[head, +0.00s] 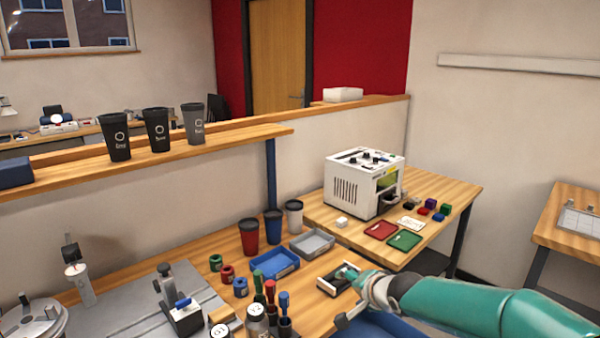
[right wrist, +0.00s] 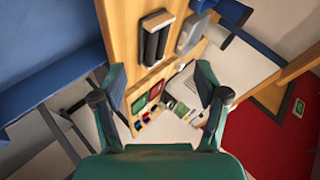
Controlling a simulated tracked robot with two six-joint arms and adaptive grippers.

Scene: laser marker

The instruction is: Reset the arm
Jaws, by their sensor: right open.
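My right arm (head: 480,305) is teal and comes in from the lower right in the head view. Its gripper (head: 348,296) is beside the front edge of the wooden table, near a black-and-white tray (head: 335,280). In the right wrist view the two dark fingers of my right gripper (right wrist: 160,95) stand wide apart with nothing between them. The table, the red and green trays and the white machine (right wrist: 185,85) show beyond the fingers. My left gripper does not show in either view.
A white laser machine (head: 362,182) stands on the right table, with a red tray (head: 381,230), a green tray (head: 404,240) and small coloured blocks in front. Cups, a blue tray (head: 275,264), a grey tray (head: 312,243) and bottles crowd the near table. Floor shows between the tables at right.

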